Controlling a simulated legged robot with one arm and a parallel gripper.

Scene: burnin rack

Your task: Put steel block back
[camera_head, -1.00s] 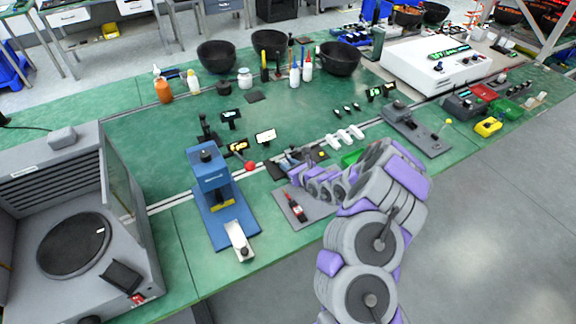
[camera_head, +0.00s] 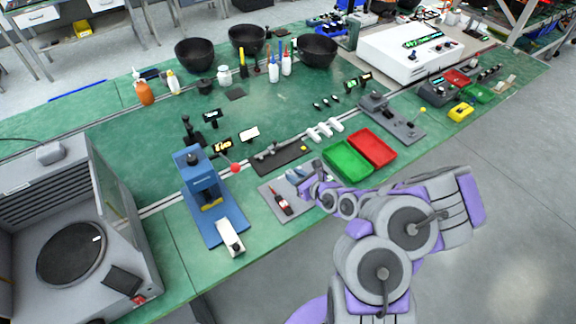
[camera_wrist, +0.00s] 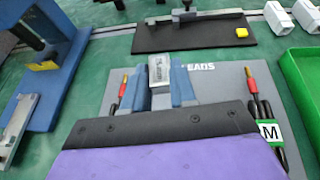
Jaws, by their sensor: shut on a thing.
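A small steel block (camera_wrist: 161,68) is between the blue fingers of my gripper (camera_wrist: 162,84) in the wrist view. The gripper is shut on it. In the head view my gripper (camera_head: 297,176) is small and points left over a grey mat (camera_head: 269,200). The wrist view shows the same mat (camera_wrist: 226,83), with lettering ending in "EADS" partly hidden by the fingers. The block appears above the mat; its lower part is hidden and I cannot tell its height. A red-and-black lead (camera_head: 281,203) lies on the mat left of the gripper.
A black plate with a metal rail (camera_head: 278,157) lies just behind the mat. A blue press (camera_head: 203,190) stands left. A green tray (camera_head: 347,161) and a red tray (camera_head: 372,147) are right, with white blocks (camera_head: 325,130) behind. The green bench behind is partly clear.

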